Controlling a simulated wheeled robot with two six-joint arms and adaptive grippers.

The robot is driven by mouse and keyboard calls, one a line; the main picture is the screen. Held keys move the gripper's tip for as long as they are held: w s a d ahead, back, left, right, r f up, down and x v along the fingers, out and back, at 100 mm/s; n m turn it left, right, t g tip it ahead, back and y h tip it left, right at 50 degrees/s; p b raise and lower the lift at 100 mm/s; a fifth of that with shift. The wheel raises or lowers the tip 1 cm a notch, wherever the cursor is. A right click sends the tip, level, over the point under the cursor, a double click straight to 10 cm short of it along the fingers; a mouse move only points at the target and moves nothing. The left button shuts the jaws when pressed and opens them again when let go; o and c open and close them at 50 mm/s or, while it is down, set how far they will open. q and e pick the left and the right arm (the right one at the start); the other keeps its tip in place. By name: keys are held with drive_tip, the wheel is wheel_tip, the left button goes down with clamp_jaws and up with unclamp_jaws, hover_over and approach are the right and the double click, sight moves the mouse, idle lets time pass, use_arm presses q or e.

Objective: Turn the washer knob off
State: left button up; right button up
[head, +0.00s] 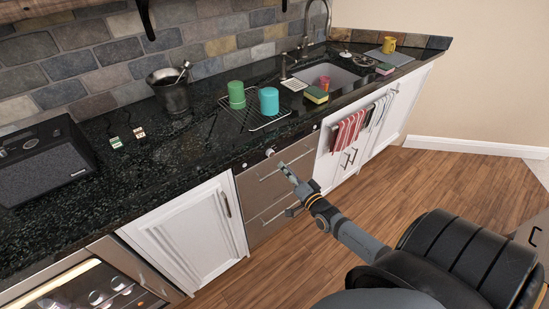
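The washer (249,187) appears to be the steel-fronted unit with two drawer-like panels and bar handles, set under the dark counter. A small pale round knob (269,152) sits at the top of its front, just below the counter edge. My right gripper (285,169) reaches in from the lower right, its tip just below and right of the knob in the picture. A small gap shows between tip and knob. The fingers overlap from this angle, so I cannot tell whether they are open or shut. The knob's turn angle is too small to read. My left gripper is out of view.
The dark counter (205,146) overhangs the units. On it stand a metal bucket (173,97), a green cup (236,95) and a teal cup (269,101) on a wire rack. Striped towels (347,131) hang right of the washer. The wooden floor (420,190) is clear.

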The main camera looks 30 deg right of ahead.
sight(272, 154)
drive_tip(key=w, duration=0.2)
drive_tip(key=w+b, duration=0.1)
drive_tip(key=w, duration=0.1)
drive_tip(key=w+b, duration=0.1)
drive_tip(key=w, duration=0.2)
drive_tip(key=shift+w+d+f, duration=0.1)
drive_tip(key=shift+f, duration=0.15)
drive_tip(key=shift+w+r+b, duration=0.15)
drive_tip(key=shift+w+b, duration=0.25)
drive_tip(key=shift+w, duration=0.25)
clamp_jaws()
